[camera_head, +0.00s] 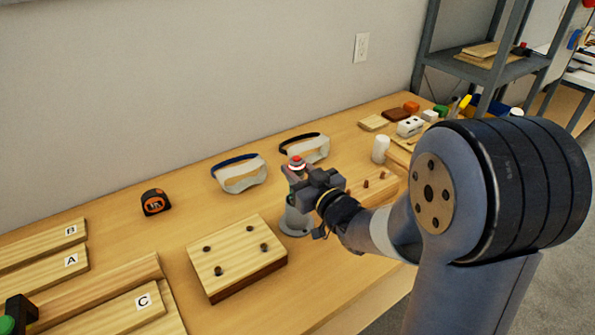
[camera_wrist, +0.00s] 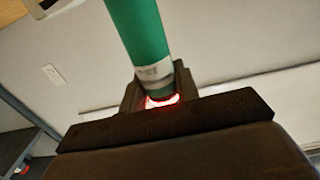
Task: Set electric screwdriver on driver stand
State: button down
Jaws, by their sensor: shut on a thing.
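My gripper (camera_head: 301,178) is over the right-middle of the workbench, in front of the back wall. In the wrist view, its jaws (camera_wrist: 158,92) are shut on a green cylinder with a grey collar (camera_wrist: 135,35), which looks like the electric screwdriver. A red-lit ring shows where the cylinder meets the jaws. In the head view a small red and white end (camera_head: 297,162) shows at the gripper; the rest of the tool is mostly hidden. A grey rounded holder (camera_head: 294,222), apparently the driver stand, is on the bench directly below the gripper. Whether the tool touches it cannot be told.
A wooden block with several dark holes (camera_head: 232,262) lies left of the holder. Two pairs of goggles (camera_head: 240,174) and a tape measure (camera_head: 155,202) lie behind. A white cylinder (camera_head: 380,149) stands to the right. Labelled boards (camera_head: 45,262) fill the left.

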jog(key=shift+f+b, duration=0.6)
jog(key=shift+b, duration=0.1)
dwell(0.3)
jog(key=c, duration=1.3)
grip_release()
jog(key=shift+c, duration=0.2)
jog(key=shift+s, duration=0.1)
jog(key=v, duration=1.1)
jog(key=x, duration=0.9)
jog(key=shift+d, duration=0.1)
